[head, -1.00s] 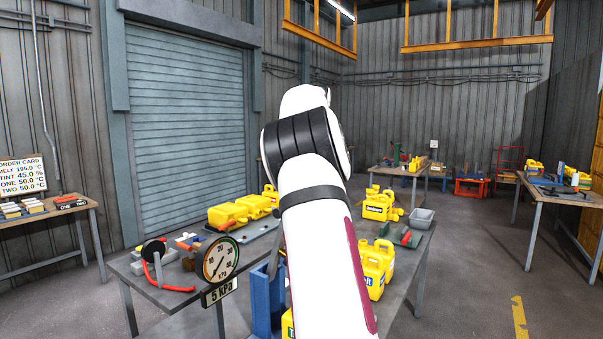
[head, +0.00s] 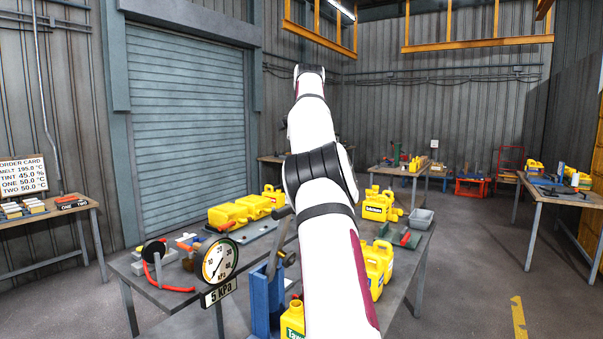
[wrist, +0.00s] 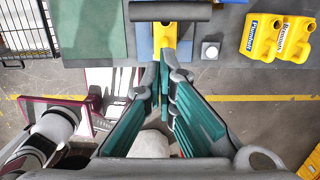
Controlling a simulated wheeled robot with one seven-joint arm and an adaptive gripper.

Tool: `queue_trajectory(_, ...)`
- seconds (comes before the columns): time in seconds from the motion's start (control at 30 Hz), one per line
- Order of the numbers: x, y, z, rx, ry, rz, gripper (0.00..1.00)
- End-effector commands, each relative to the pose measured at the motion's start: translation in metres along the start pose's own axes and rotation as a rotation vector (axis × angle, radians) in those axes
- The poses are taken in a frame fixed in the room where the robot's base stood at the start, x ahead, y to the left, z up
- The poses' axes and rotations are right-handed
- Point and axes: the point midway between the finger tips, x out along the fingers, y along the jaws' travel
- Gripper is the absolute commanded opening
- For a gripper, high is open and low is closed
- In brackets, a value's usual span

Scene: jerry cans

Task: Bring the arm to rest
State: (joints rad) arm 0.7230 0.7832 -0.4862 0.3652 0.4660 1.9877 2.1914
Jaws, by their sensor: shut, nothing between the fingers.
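My arm rises through the middle of the head view, its far end reaching high above the table. My gripper is hidden from the head view. In the wrist view my gripper (wrist: 161,75) points down, its green-padded fingers together and empty. My own base shows at the lower left of the wrist view.
The work table (head: 160,307) bears a gauge (head: 219,261), a blue press-like stand (head: 264,300), and several yellow jerry cans (head: 375,265). A grey bin (head: 421,219) sits at its right. A side table (head: 560,195) stands right. Open floor (head: 460,270) lies between.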

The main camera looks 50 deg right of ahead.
Motion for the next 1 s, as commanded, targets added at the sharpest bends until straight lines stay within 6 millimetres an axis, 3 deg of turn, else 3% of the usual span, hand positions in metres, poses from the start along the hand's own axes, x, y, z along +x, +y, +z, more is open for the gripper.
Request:
queue_trajectory(0.57,0.0,0.0,0.0,-0.001,-0.001,-0.001,0.0)
queue_trajectory(0.67,-0.008,0.007,0.003,-0.045,-0.019,-0.003,0.0)
queue_trajectory(0.77,-0.022,0.024,0.007,-0.148,-0.052,-0.01,0.0)
queue_trajectory(1.0,-0.051,0.091,0.013,-0.565,-0.148,-0.047,0.0)
